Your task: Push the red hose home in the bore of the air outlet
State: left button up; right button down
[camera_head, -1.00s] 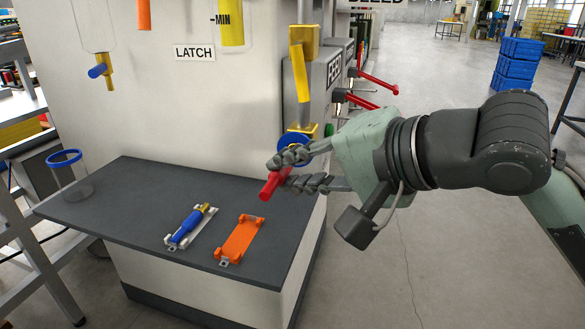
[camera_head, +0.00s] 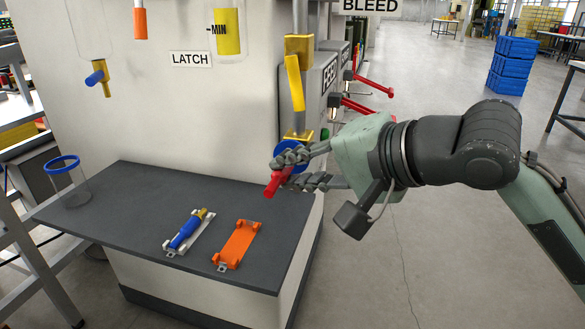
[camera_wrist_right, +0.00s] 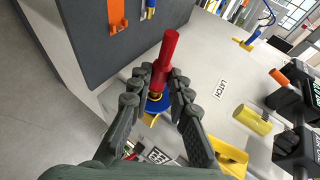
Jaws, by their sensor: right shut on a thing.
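My right gripper (camera_head: 285,171) is shut on the red hose (camera_head: 275,184) above the shelf's right edge. In the right wrist view the hose (camera_wrist_right: 167,55) sticks out beyond the fingertips (camera_wrist_right: 158,80), its free end towards the dark shelf. Just behind the fingers is a blue ring (camera_head: 289,149) on a brass fitting (camera_head: 299,132), apparently the air outlet. In the right wrist view the ring (camera_wrist_right: 157,104) lies behind the hose's gripped end. The bore is hidden, and I cannot tell whether the hose touches it. My left gripper is not in view.
The dark shelf (camera_head: 120,205) carries a white holder with a blue, brass-ended piece (camera_head: 186,232), an empty orange holder (camera_head: 239,243) and a blue-rimmed clear cup (camera_head: 65,175). A yellow lever (camera_head: 294,82) hangs above the fitting. Red levers (camera_head: 372,85) project to the right.

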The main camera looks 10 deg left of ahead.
jog(key=shift+w, duration=0.3)
jog(key=c, duration=1.3)
grip_release()
jog(key=shift+c, duration=0.2)
jog(key=v, duration=1.2)
